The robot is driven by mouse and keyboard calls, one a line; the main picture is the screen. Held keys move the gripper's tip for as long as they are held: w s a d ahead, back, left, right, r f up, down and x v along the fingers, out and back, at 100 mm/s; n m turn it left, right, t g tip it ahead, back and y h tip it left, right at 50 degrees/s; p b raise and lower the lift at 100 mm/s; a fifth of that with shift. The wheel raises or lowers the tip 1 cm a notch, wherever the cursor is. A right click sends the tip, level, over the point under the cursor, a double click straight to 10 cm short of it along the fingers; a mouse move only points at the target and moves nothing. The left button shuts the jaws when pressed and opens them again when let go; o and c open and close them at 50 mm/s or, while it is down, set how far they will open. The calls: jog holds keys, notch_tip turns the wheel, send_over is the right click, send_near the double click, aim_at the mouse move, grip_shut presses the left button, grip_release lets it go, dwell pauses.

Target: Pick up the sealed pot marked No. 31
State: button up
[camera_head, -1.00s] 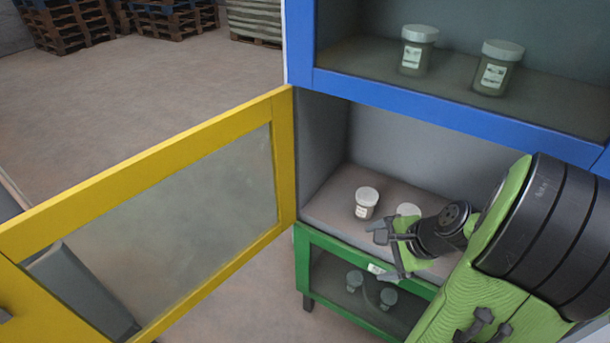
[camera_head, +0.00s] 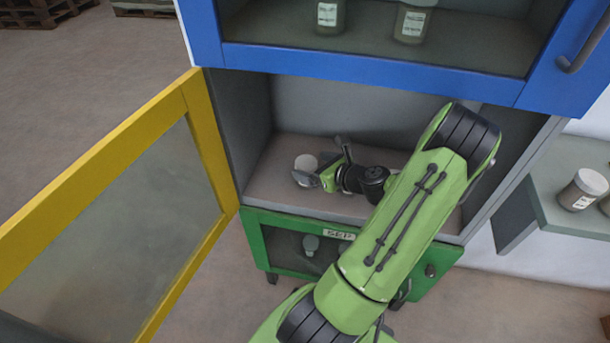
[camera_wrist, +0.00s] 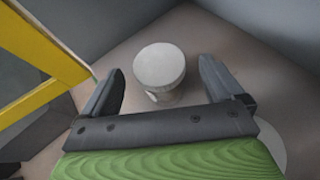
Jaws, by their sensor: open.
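A pot with a white lid (camera_head: 306,163) stands upright on the floor of the open middle compartment. In the wrist view the same pot (camera_wrist: 160,70) is seen from above, ahead of and between my finger lines. Its label cannot be read, so I cannot tell whether it is No. 31. My gripper (camera_head: 318,164) is inside the compartment, open, with its fingers toward the pot; it also shows in the wrist view (camera_wrist: 160,84). Nothing is held. A second pale round lid (camera_wrist: 271,146) is partly hidden behind my gripper in the wrist view.
The yellow glazed door (camera_head: 207,140) stands open at left. Above is the blue-framed cabinet (camera_head: 370,75) with pots behind glass. Below is the green-framed cabinet (camera_head: 262,222) with a pot inside. A side shelf (camera_head: 560,205) at right holds pots.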

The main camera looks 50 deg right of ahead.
aim_at(308, 164)
jog(key=b+x, duration=0.1)
jog(key=x, duration=0.3)
jog(key=shift+w+b, duration=0.35)
jog(key=shift+b, duration=0.05)
jog(key=shift+w+d+f, duration=0.1)
jog(key=shift+w, duration=0.25)
jog(key=c, duration=1.1)
